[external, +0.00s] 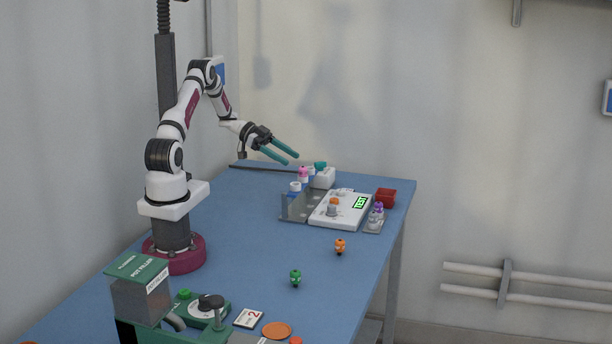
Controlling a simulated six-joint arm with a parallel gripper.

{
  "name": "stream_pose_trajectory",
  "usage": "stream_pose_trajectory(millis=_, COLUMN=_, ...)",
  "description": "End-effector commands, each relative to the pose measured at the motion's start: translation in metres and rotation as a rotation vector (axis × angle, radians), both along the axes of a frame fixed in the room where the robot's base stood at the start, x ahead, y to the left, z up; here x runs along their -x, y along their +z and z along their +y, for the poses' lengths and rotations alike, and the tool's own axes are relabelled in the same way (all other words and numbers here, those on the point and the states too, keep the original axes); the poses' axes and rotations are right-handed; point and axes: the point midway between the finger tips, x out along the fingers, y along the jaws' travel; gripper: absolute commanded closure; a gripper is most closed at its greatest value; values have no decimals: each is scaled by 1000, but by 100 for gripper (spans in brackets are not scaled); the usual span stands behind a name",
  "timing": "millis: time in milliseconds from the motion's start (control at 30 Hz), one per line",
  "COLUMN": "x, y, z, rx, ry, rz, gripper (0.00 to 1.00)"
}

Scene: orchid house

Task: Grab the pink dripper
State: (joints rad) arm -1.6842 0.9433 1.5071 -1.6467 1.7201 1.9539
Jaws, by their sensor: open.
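A small pink dripper (303,173) stands upright in the group at the back of the blue table, near the grey metal rack (296,207). White and blue pieces sit close around it. My gripper (292,159) has two teal fingers, spread apart with nothing between them. It is in the air above the back of the table, and its tips appear just above and left of the pink dripper. The distance in depth between them is hard to tell.
A teal-topped white block (322,175) is right of the pink dripper. A white tester (340,208), a red bin (385,197) and a purple-topped piece (377,208) are further right. Orange (340,246) and green (295,278) drippers stand on open table. A pot filler (140,285) is in front.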

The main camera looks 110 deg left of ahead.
Motion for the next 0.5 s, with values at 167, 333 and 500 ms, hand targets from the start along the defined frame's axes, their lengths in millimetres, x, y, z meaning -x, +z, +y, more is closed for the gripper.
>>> stream_pose_trajectory(millis=167, x=-22, y=-10, z=-5, rx=2, ry=0, rz=0, gripper=32)
stream_pose_trajectory(millis=333, x=-49, y=-28, z=-16, rx=3, ry=-2, rz=1, gripper=32)
stream_pose_trajectory(millis=500, x=-62, y=-34, z=-18, rx=1, ry=0, rz=1, gripper=32)
